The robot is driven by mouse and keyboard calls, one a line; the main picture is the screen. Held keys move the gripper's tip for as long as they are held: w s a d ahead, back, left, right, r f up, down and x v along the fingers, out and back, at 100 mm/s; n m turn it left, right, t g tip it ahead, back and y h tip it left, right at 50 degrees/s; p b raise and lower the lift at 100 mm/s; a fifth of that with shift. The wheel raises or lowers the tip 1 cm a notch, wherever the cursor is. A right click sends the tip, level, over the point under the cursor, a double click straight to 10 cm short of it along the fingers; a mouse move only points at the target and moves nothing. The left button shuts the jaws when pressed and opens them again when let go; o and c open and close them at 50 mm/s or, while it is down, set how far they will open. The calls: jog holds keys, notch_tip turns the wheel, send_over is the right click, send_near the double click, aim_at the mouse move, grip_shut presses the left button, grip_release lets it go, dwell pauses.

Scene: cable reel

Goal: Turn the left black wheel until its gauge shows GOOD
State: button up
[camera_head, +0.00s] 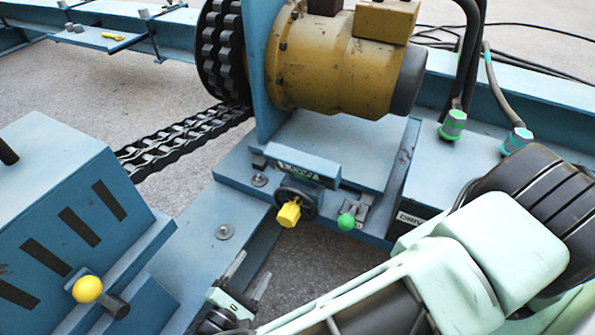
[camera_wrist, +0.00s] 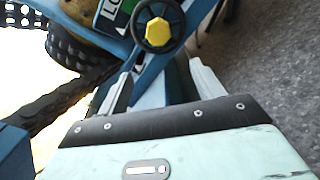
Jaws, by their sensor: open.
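The black wheel (camera_head: 306,193) with a yellow hexagonal hub (camera_head: 289,214) sits at the front of the blue motor base in the head view. In the wrist view the wheel (camera_wrist: 159,51) is at the top centre, with its hub (camera_wrist: 158,32) facing me. My gripper (camera_head: 251,268) is open and empty, below and left of the wheel. In the wrist view my gripper (camera_wrist: 162,66) has its fingers apart, short of the wheel and not touching it.
A green knob (camera_head: 346,221) on a latch is right of the wheel. A yellow motor (camera_head: 335,65) stands above. A blue box with a yellow ball knob (camera_head: 88,289) is at left. A black chain (camera_head: 185,135) runs behind. Grey floor shows between the beams.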

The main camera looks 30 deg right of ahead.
aim_at(284, 223)
jog(key=shift+f, duration=0.1)
jog(key=b+x, duration=0.5)
jog(key=b, duration=0.1)
jog(key=b+x, duration=0.5)
jog(key=b, duration=0.2)
jog(key=r+b+x, duration=0.1)
jog(key=b+x, duration=0.4)
jog(key=b, duration=0.1)
jog(key=shift+s+d+b, duration=0.15)
jog(key=shift+d+b, duration=0.2)
jog(key=shift+d, duration=0.2)
jog(key=shift+w+d+r, duration=0.1)
jog(key=shift+w+d, duration=0.15)
jog(key=shift+d, duration=0.15)
jog(key=c, duration=1.3)
jog(key=shift+c, duration=0.2)
